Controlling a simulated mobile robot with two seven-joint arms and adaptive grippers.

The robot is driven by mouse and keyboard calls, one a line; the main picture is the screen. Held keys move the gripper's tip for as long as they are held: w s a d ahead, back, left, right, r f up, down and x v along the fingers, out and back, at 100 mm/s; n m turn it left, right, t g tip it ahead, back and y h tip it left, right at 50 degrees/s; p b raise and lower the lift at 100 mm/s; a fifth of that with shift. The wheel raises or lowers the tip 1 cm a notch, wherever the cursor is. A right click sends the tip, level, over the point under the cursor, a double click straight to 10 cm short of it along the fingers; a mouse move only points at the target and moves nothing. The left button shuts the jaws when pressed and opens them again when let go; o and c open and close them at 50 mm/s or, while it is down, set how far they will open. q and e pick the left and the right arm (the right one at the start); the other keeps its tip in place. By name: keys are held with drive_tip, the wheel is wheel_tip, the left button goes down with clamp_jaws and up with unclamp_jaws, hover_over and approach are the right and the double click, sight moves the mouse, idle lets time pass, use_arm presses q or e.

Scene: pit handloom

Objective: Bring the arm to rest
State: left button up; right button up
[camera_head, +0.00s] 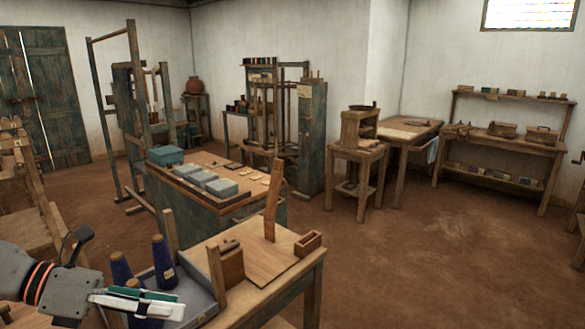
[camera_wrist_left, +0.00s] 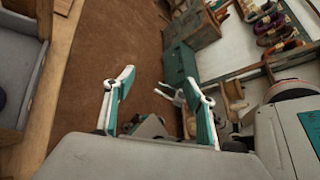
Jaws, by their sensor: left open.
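My left gripper (camera_head: 180,303) comes in from the lower left in the head view, with its white and teal fingers pointing right. It appears in front of the grey tray (camera_head: 205,303) and the dark blue yarn cones (camera_head: 163,262). In the left wrist view the gripper (camera_wrist_left: 158,82) has its two fingers spread apart, with nothing between them and the brown floor behind.
A wooden table (camera_head: 305,272) holds the tray, an upright wooden piece (camera_head: 272,205) and a small open box (camera_head: 308,243). A green bench (camera_head: 215,222) with grey boxes stands behind. The floor (camera_head: 400,255) to the right is clear.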

use_arm(q)
drive_tip(key=d+f+n+t+h+b, duration=0.1)
drive_tip(key=d+f+n+t+h, duration=0.1)
drive_tip(key=d+n+h, duration=0.25)
drive_tip(key=w+a+f+n+t+y+b, duration=0.1)
drive_tip(key=w+f+n+t+y, duration=0.15)
drive_tip(key=f+n+t, duration=0.45)
drive_tip(key=w+a+f+n+t+y+b, duration=0.1)
drive_tip(key=w+a+f+n+t+y, duration=0.2)
drive_tip(key=f+n, duration=0.75)
drive_tip(key=s+f+n+g+y, duration=0.2)
drive_tip(key=s+f+n, duration=0.3)
drive_tip(key=f, duration=0.4)
drive_tip(key=s+d+f+n+g+y+b, duration=0.1)
drive_tip(key=s+f+n+y, duration=0.2)
drive_tip(key=s+f+n, duration=0.3)
drive_tip(key=s+d+f+n+g+y+b, duration=0.1)
drive_tip(key=s+f+n, duration=0.4)
drive_tip(key=f, duration=0.7)
drive_tip(key=n+g+y, duration=0.1)
drive_tip(key=y, duration=0.1)
drive_tip(key=shift+s+f+g+y, duration=0.3)
drive_tip(key=shift+s, duration=0.05)
use_arm(e)
wheel_tip(320, 180, down, 7)
drive_tip(key=s, duration=0.1)
drive_tip(key=shift+s+d, duration=0.15)
drive_tip(key=shift+s, duration=0.1)
